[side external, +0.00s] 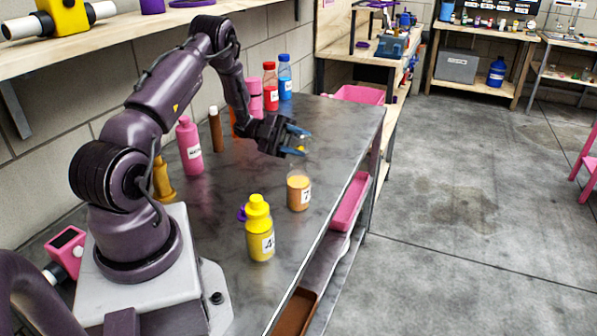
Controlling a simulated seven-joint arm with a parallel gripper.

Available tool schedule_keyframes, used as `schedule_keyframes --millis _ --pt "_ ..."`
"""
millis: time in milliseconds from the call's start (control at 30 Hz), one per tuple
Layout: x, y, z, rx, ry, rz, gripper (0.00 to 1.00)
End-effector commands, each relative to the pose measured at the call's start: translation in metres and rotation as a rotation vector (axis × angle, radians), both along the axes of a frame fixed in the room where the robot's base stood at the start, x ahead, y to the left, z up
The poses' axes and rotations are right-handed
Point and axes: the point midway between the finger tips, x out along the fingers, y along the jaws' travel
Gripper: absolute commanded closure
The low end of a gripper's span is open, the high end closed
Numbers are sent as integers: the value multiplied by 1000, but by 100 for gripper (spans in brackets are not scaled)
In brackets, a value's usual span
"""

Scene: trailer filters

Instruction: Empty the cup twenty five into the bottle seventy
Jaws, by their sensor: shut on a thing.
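A clear container with tan contents and a label showing a 7 (299,190) stands upright near the table's right edge; the rest of its label is hard to read, and it is likely the bottle seventy. My gripper (299,141) is above it, with blue fingers shut on a small, mostly clear thing with some yellow in it (301,149). This is likely the cup twenty five, but no number is readable and its outline is faint. The held thing is above the container and looks apart from it. Its tilt is unclear.
A yellow bottle (259,230) stands in front, beside a small purple thing. A pink bottle (189,148), a brown bottle (216,130), a red bottle (270,87) and a blue bottle (285,77) stand near the wall. The grey table (345,125) is clear at back right.

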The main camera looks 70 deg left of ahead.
Motion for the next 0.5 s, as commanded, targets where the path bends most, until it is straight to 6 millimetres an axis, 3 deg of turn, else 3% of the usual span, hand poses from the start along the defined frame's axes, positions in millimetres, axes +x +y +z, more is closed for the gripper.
schedule_keyframes --millis 500 --pt "0 1 4 -36 -7 1 86"
